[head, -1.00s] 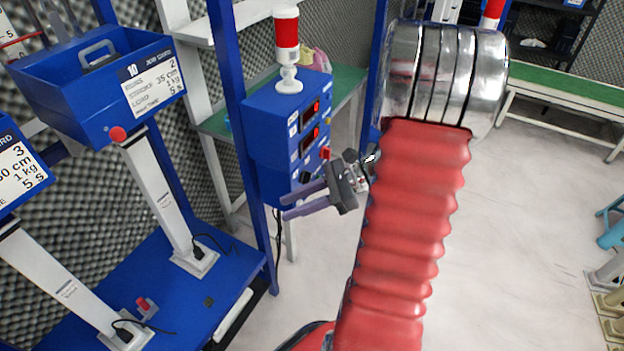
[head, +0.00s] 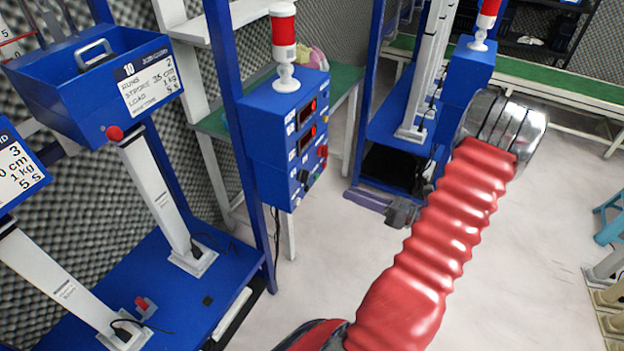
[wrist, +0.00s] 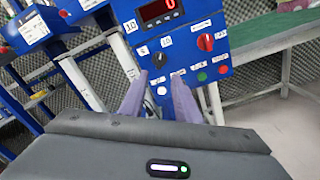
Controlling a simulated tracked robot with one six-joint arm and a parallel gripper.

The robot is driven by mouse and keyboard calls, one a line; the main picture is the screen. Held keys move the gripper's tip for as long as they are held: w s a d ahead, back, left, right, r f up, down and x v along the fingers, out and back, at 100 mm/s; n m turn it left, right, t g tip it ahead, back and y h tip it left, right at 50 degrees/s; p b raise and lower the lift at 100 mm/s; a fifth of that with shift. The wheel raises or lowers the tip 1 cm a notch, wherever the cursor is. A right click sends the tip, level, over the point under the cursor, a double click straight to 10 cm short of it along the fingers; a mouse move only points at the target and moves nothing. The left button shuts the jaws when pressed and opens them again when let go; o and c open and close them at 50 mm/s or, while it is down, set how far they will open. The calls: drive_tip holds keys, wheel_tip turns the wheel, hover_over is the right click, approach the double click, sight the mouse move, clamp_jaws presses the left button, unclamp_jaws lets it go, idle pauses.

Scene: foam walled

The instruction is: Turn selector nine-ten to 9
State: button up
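The blue control box (head: 262,145) hangs on a post left of my arm in the head view. Its lower front carries a black selector knob (head: 304,175). In the wrist view this black knob (wrist: 158,60) sits between labels reading 9 and 10, under a red digital display showing 0. Which label it points at is too small to tell. My gripper (wrist: 159,79) is open and empty, its two purple fingers apart. The fingertips appear just below the knob in the wrist view. In the head view my gripper (head: 365,200) is clear of the box, to its right.
A red knob (wrist: 205,42) and white, green and red buttons share the panel. A red-and-white lamp (head: 284,50) tops the box. A blue rack (head: 395,125) stands behind my gripper.

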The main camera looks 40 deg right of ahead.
sight(308, 178)
drive_tip(key=x, duration=1.3)
drive_tip(key=shift+w, duration=0.4)
drive_tip(key=shift+a, duration=0.1)
drive_tip(key=shift+c, duration=0.6)
clamp_jaws()
drive_tip(key=shift+a, duration=0.2)
drive_tip(key=shift+d, duration=0.15)
